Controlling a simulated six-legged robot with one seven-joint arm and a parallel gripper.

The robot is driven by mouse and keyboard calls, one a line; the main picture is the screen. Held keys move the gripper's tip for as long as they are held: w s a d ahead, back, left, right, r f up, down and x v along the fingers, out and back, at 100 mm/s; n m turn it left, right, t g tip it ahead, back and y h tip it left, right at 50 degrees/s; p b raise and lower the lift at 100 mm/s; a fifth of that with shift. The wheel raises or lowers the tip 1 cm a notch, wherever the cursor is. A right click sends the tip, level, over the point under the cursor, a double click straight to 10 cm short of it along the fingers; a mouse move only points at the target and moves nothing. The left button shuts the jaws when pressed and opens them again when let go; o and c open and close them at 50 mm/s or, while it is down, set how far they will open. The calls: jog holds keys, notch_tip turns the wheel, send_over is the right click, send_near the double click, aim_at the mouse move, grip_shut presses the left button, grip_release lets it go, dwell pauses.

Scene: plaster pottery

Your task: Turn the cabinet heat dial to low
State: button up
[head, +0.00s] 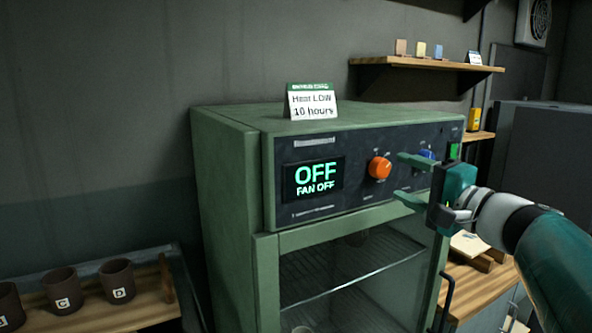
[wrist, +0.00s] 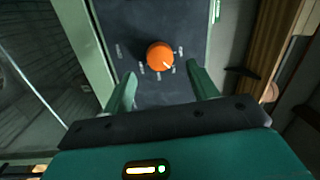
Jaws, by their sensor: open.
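The green drying cabinet (head: 231,180) has a dark control panel with an orange dial (head: 379,167), which I take as the heat dial. It also shows in the wrist view (wrist: 160,56), its white pointer mark toward the lower right among small labels too blurred to read. The display (head: 314,178) reads OFF and FAN OFF. My gripper (head: 402,179) is open and empty in front of the panel, just right of the orange dial. In the wrist view its fingertips (wrist: 160,80) are apart, below the dial in the picture, and I see no contact.
A blue dial (head: 426,157) sits right of the orange one, partly behind my fingers. A card (head: 312,101) on the cabinet top reads Heat LOW, 10 hours. Dark cups (head: 117,279) stand on a wooden rack at lower left. A shelf (head: 428,65) hangs behind.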

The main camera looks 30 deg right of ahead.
jog(key=s, duration=0.9)
jog(key=shift+s+d+f, duration=0.2)
jog(key=shift+d+f, duration=0.2)
